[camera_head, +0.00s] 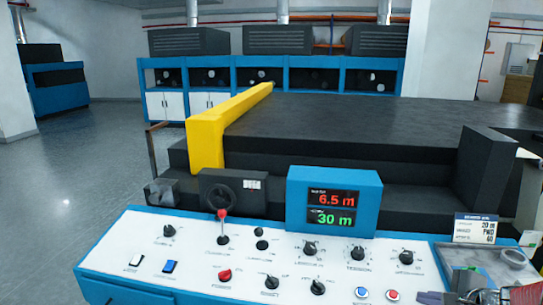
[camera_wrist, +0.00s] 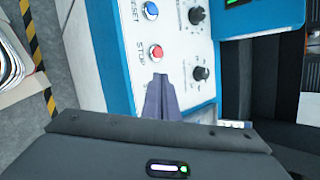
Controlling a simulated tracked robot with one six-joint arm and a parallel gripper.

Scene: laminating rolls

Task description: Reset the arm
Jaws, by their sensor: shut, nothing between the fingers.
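My gripper (camera_wrist: 160,80) shows in the wrist view, its two dark fingers together and empty. The fingertips appear over the white control panel (camera_wrist: 105,20), just below the red STOP button (camera_wrist: 155,51) in the picture. I cannot tell whether they touch the panel. A blue RESET button (camera_wrist: 150,10) lies above the red one. In the head view, the blue button (camera_head: 361,292) and red button (camera_head: 393,295) are at the lower right of the console (camera_head: 150,240). A dark shape right of the red button there may be part of my arm.
The console has several black knobs, a red-topped lever (camera_head: 222,215) and a display (camera_head: 335,200) reading 6.5 m and 30 m. A grey tray (camera_head: 465,255) is at the right. A dark machine with a yellow bar (camera_head: 207,135) stands behind. Open floor (camera_head: 80,170) lies left.

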